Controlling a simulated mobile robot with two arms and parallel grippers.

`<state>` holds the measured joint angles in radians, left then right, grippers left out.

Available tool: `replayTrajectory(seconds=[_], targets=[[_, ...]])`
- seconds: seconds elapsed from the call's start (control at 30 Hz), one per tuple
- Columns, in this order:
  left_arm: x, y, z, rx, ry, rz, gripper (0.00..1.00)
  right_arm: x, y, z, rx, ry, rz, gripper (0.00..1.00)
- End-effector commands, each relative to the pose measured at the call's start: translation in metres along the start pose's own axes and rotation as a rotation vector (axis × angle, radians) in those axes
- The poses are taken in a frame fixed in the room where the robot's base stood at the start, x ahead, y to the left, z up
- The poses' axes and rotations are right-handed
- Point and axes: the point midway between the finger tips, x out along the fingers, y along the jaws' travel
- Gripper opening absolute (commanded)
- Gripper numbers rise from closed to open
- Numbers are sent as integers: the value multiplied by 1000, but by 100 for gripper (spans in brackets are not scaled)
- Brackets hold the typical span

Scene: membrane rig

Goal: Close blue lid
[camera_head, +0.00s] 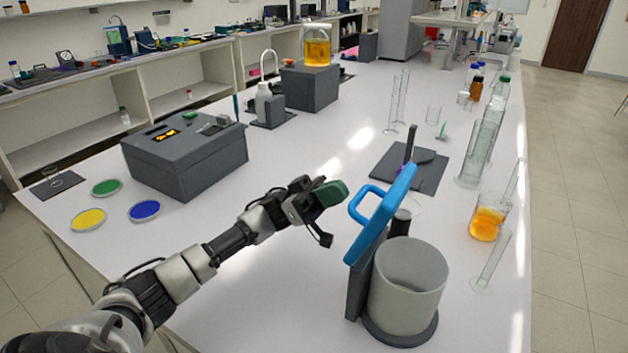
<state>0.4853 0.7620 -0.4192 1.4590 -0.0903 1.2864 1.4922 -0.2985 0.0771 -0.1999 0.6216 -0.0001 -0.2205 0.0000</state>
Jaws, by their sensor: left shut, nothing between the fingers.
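The blue lid (380,215) stands open, tilted up on its dark hinge post at the left side of a grey cylindrical vessel (408,285). Its blue loop handle (364,200) points to the left. The vessel's top is uncovered and it sits on a dark round base. My left gripper (336,192) is shut and empty, with green fingertips, just left of the lid's handle. A small gap seems to lie between them. My right gripper is not in view.
A dark grey box device (186,152) stands at the left, with green, yellow and blue discs (145,211) in front of it. A beaker of orange liquid (487,222) and glass cylinders (477,153) stand to the right. A dark stand (409,165) is behind the lid.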

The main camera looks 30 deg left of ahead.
Motion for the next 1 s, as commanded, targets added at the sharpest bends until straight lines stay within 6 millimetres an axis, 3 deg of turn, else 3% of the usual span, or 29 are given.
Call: replayTrajectory(seconds=[0.23, 1.0], targets=[[9, 0, 9, 0, 0, 1, 0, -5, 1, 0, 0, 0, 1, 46], [17, 0, 9, 1, -75, 0, 0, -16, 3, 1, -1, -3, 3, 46]])
